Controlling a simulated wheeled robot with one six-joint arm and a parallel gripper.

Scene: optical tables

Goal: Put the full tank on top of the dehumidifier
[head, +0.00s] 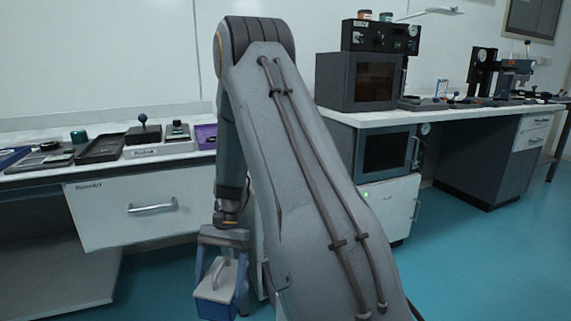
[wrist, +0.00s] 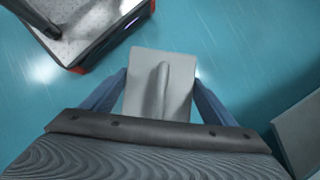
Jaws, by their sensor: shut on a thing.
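The tank (head: 212,297) is a small blue box with a pale lid and a raised handle. My gripper (head: 222,272) is shut on it and holds it in the air, low in front of the left bench. In the wrist view the tank's grey-white lid (wrist: 143,70) and upright ridge-like handle lie between the blue fingers of my gripper (wrist: 160,88). The water level is not visible. I cannot identify the dehumidifier for certain; a white cabinet with a green light (head: 388,195), partly behind my arm, stands under the right bench.
The left bench (head: 30,178) holds trays and small instruments, with a white drawer (head: 125,210) below. The right bench (head: 460,116) carries a dark oven (head: 358,80) and instruments. A grey box edge (wrist: 302,135) shows in the wrist view. Teal floor (head: 470,255) is clear at right.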

